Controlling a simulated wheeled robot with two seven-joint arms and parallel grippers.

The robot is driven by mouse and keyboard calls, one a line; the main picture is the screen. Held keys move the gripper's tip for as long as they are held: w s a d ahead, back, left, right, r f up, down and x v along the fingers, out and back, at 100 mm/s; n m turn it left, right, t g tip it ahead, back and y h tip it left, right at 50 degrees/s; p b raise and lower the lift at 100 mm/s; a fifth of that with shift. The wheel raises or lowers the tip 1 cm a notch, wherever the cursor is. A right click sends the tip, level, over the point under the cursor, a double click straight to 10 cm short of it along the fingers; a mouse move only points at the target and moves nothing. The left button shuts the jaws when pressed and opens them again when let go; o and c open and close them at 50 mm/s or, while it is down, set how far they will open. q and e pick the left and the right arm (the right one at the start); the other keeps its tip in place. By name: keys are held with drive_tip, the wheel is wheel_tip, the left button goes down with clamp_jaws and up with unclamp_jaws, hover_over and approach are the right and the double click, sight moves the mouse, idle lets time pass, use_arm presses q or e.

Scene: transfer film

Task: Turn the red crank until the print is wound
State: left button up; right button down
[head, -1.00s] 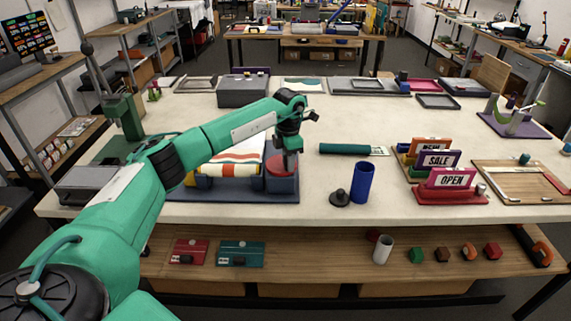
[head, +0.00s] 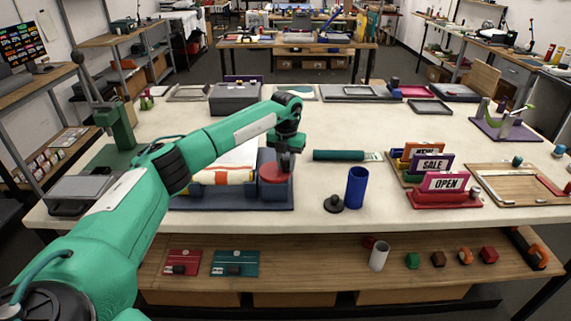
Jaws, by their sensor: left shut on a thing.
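The red crank (head: 274,174) is a round red piece at the right end of a dark blue winding stand (head: 270,200) on the white table. My left gripper (head: 287,166) is shut on the crank at its far right edge; the fingertips are small and partly hidden by the dark wrist. The print (head: 240,156) lies across the stand, mostly white behind my forearm, with a yellow and orange roll (head: 220,177) at the front. My arm hides part of the print. My right gripper is out of view.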

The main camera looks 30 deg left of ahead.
use_arm(q)
drive_tip(key=shift+w+r+n, duration=0.1)
drive_tip(key=shift+n, duration=0.2)
drive_tip(key=o, duration=1)
wheel_tip(320, 180, up, 14)
drive_tip(key=b, duration=0.3)
